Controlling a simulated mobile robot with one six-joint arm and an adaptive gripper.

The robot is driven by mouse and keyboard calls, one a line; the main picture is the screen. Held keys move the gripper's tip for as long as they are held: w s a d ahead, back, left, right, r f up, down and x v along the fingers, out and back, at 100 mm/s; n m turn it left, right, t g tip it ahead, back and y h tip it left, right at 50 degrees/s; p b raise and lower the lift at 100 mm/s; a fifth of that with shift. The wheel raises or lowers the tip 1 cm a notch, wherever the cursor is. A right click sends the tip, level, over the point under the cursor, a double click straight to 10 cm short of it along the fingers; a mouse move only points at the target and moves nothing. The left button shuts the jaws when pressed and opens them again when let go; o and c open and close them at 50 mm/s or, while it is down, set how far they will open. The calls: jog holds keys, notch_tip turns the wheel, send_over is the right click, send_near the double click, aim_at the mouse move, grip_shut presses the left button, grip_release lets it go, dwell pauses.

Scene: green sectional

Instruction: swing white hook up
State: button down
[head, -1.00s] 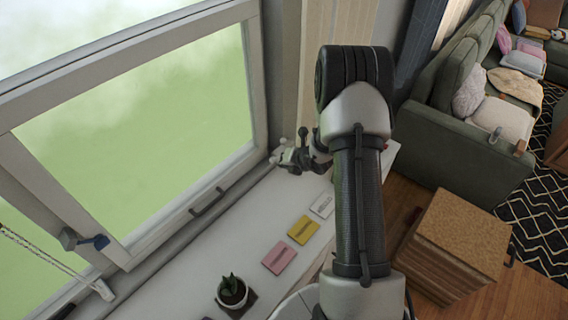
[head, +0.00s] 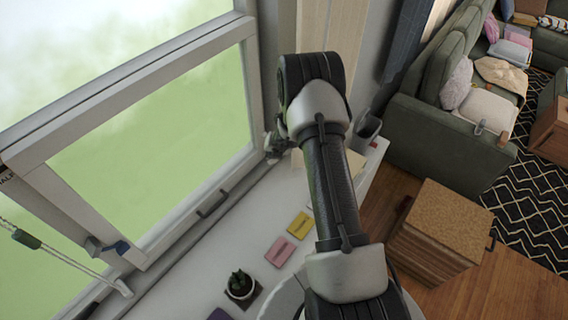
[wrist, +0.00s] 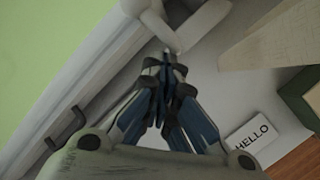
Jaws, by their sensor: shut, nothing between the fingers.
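My gripper (wrist: 166,62) is shut, with its dark fingertips together and nothing between them. In the wrist view a small pale piece (wrist: 172,44), which looks like the white hook, is right at the fingertips by the window frame. I cannot tell whether they touch. In the head view my gripper (head: 272,150) is small and partly hidden behind my arm, at the far lower corner of the window frame. The hook cannot be made out there.
The window (head: 150,165) has a dark handle (head: 212,203) low on its frame. A cork-topped stack (head: 445,222) stands right.

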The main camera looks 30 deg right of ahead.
jog(key=shift+w+a+r+p, duration=0.1)
jog(key=shift+w+a+p, duration=0.1)
jog(key=shift+w, duration=0.25)
jog(key=shift+w+a+r+p, duration=0.1)
jog(key=shift+w+a, duration=0.05)
jog(key=shift+w, duration=0.3)
jog(key=shift+w+r, duration=0.1)
jog(key=shift+r, duration=0.05)
